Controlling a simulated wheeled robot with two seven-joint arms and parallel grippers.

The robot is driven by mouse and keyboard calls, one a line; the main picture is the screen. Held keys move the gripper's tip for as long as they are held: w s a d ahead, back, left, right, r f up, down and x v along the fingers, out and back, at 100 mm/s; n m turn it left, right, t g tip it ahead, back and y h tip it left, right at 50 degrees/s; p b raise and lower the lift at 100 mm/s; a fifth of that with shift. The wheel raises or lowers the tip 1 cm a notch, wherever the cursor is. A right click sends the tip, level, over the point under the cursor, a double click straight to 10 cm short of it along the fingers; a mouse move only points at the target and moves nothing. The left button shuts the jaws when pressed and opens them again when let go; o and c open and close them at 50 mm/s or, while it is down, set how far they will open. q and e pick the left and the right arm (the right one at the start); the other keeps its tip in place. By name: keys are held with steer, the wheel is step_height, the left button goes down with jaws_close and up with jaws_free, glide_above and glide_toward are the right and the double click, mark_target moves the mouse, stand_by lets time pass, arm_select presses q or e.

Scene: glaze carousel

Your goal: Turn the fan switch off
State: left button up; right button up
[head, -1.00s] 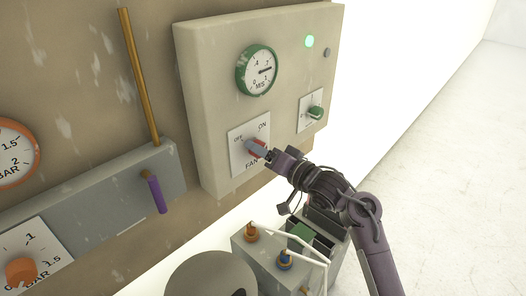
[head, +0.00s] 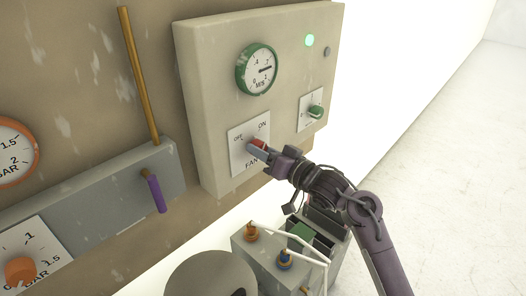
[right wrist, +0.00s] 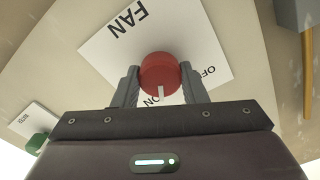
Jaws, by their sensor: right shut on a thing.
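The fan switch is a red round knob (right wrist: 160,72) on a white plate (right wrist: 95,50) marked FAN, ON and OFF. In the right wrist view its white pointer line faces the ON mark rather than OFF. The knob also shows in part in the head view (head: 260,142), mostly hidden by my fingers. My right gripper (head: 254,147) is shut on the knob, with one finger on each side of it in the right wrist view (right wrist: 160,84). My left gripper is not in view.
The beige panel (head: 205,100) also carries a green-rimmed gauge (head: 257,69), a lit green lamp (head: 309,41) and a green knob (head: 315,111). A purple lever (head: 155,193) and an orange knob (head: 20,270) are to the left. Free floor lies at right.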

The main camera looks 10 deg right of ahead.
steer(key=shift+n+b, duration=3.1)
steer(key=shift+n, duration=4.2)
steer(key=shift+r, duration=0.1)
steer(key=o, duration=1)
steer(key=shift+c, duration=0.2)
